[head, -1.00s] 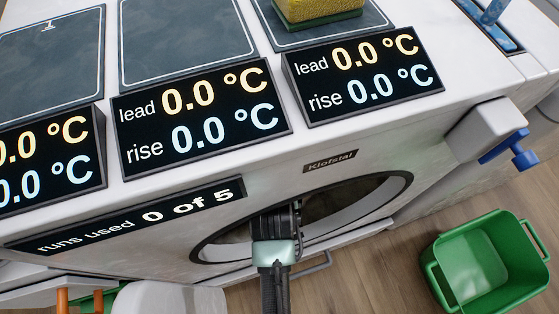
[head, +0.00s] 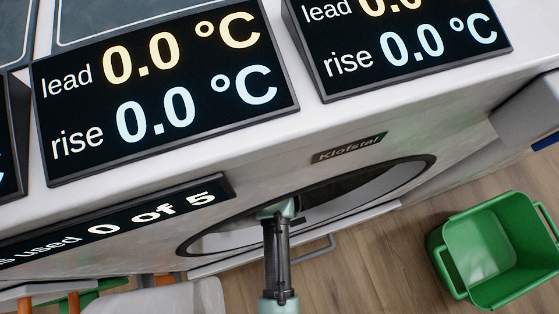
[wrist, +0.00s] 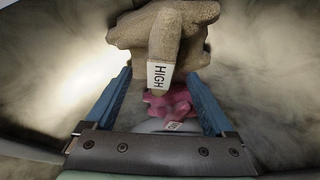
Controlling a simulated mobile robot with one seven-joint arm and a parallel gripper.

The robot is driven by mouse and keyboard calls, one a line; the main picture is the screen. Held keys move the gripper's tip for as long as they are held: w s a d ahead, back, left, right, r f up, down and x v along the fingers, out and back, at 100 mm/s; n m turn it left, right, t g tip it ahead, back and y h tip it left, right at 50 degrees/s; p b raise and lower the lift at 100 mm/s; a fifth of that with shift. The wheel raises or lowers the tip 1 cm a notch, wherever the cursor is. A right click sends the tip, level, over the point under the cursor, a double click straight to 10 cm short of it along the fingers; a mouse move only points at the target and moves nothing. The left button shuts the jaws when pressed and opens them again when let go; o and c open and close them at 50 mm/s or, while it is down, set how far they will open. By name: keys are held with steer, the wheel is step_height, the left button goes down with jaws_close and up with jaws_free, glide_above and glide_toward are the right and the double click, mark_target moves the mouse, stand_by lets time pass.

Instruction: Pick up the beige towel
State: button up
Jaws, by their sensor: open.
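The beige towel (wrist: 162,32) is a crumpled bundle at the top middle of the wrist view, with a white tag reading HIGH (wrist: 159,75) hanging toward me. My gripper (wrist: 158,82) is open, its two blue fingers either side of the tag and the towel's near, lower part. I cannot tell whether the fingers touch the towel. A pink cloth (wrist: 168,103) with a small tag shows lower between the fingers. In the head view my arm reaches into the round opening (head: 340,196) of the white machine; the gripper's fingers and the towel are hidden there.
The white machine's front (head: 290,165) bears a Klofstal label. Display panels (head: 165,90) showing 0.0 °C stand on its top. A green bin (head: 490,250) is on the wooden floor at the right. Smooth, hazy surfaces surround the cloths in the wrist view.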

steer(key=b+x, duration=0.3)
steer(key=x, duration=0.1)
steer(key=shift+a+f, duration=0.15)
steer(key=shift+f, duration=0.25)
steer(key=shift+r, duration=0.1)
jaws_close()
